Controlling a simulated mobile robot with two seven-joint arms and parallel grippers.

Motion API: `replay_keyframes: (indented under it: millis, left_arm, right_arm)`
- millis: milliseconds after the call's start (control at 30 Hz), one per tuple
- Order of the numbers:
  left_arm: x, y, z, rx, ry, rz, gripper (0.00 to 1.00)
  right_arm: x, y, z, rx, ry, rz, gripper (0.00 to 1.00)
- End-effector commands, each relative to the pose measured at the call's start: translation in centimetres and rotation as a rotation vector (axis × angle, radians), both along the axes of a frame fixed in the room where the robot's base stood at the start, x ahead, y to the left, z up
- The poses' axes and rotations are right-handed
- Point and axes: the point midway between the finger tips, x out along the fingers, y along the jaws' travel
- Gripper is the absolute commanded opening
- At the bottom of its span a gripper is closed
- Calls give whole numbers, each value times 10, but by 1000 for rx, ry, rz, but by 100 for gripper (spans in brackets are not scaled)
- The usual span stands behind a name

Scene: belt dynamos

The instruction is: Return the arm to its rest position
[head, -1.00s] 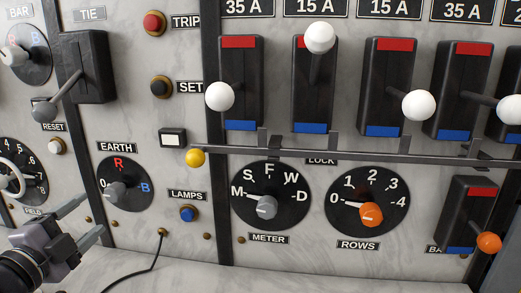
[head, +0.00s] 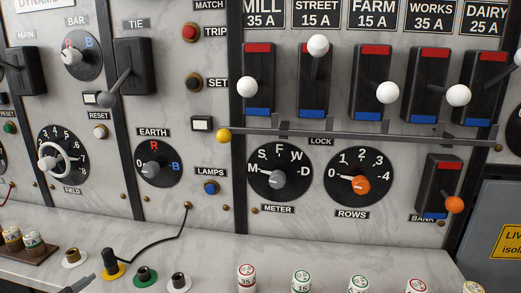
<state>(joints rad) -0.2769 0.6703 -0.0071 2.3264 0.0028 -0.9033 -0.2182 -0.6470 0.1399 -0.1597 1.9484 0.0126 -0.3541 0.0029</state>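Only a grey sliver of my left gripper (head: 80,285) shows at the bottom left edge, below the panel and near the sockets. The rest of it is cut off, so its opening is hidden and I see nothing held. My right gripper is not in view. The grey marble panel (head: 215,150) fills most of the view, and no gripper touches its controls.
White-knobbed switches (head: 257,62) stand above a lock bar (head: 350,134). The meter dial (head: 279,172) points at M and the rows dial (head: 359,174) at 0. Capped fuses (head: 246,276) and sockets (head: 146,276) line the ledge. A black cable (head: 160,240) reaches a plug (head: 110,260).

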Motion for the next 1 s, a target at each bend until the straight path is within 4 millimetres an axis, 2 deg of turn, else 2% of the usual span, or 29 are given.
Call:
replay_keyframes:
  millis: [33, 100, 200, 400, 600, 633, 1000]
  left_arm:
    - [-18, -10, -26, -79, 85, 48, 65]
    - [-44, -22, -56, -176, 204, 120, 65]
    - [-82, -41, -89, -293, 361, 214, 65]
    - [-144, -75, -124, -455, 599, 358, 65]
    - [-195, -106, -139, -573, 796, 471, 65]
    - [-200, -109, -141, -585, 815, 483, 65]
    - [-159, -117, -180, -642, 623, 372, 65]
  right_arm:
    - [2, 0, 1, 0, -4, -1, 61]
    - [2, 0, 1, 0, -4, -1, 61]
    - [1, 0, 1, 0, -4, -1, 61]
    - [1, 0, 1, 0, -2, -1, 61]
    - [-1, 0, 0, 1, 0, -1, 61]
    - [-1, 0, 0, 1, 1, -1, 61]
    - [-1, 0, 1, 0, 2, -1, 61]
